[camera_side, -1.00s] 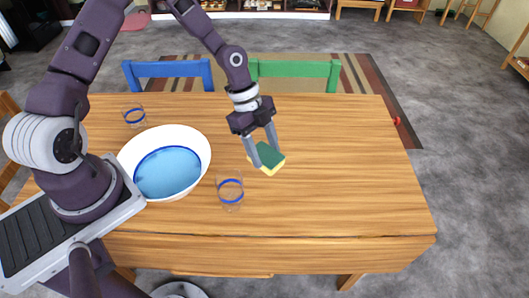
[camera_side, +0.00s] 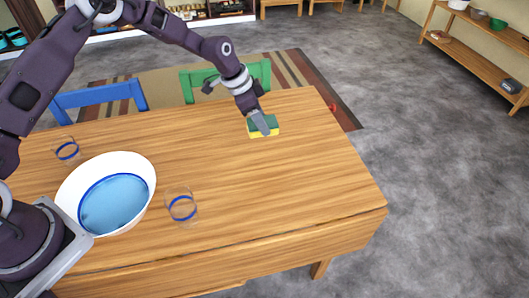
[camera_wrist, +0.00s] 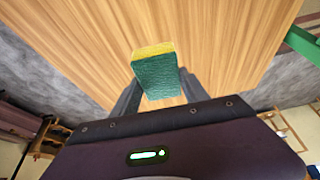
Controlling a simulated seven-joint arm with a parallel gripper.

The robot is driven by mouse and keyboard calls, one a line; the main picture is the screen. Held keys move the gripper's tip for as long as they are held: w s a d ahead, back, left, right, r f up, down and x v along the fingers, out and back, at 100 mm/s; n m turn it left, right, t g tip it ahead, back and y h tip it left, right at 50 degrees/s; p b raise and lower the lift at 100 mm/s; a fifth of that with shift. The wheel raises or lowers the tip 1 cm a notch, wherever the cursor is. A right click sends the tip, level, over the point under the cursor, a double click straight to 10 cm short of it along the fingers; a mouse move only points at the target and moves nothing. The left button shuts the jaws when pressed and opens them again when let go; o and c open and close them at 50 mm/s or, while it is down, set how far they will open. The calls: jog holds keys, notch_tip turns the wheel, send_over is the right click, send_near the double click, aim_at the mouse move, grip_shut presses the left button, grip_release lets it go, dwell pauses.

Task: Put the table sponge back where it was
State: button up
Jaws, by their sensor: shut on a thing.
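The sponge (camera_side: 264,131), green on one face and yellow on the other, is between the fingers of my gripper (camera_side: 262,124) over the far right part of the wooden table (camera_side: 290,165). In the wrist view the sponge (camera_wrist: 156,72) sits between both fingers (camera_wrist: 158,92), and they are shut on it. It is at or just above the tabletop; I cannot tell whether it touches.
A white bowl with blue inside (camera_side: 143,170) stands at the left of the table. A glass with a blue band (camera_side: 182,208) stands right of it, and another glass (camera_side: 67,150) is behind it. Blue (camera_side: 100,95) and green (camera_side: 195,80) chairs stand at the far edge. The table's right side is clear.

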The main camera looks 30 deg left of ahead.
jog(key=shift+w+d, duration=0.3)
jog(key=shift+w, duration=0.2)
notch_tip(320, 180, down, 10)
jog(key=shift+r, duration=0.25)
jog(key=shift+f, duration=0.1)
jog(key=o, duration=1.3)
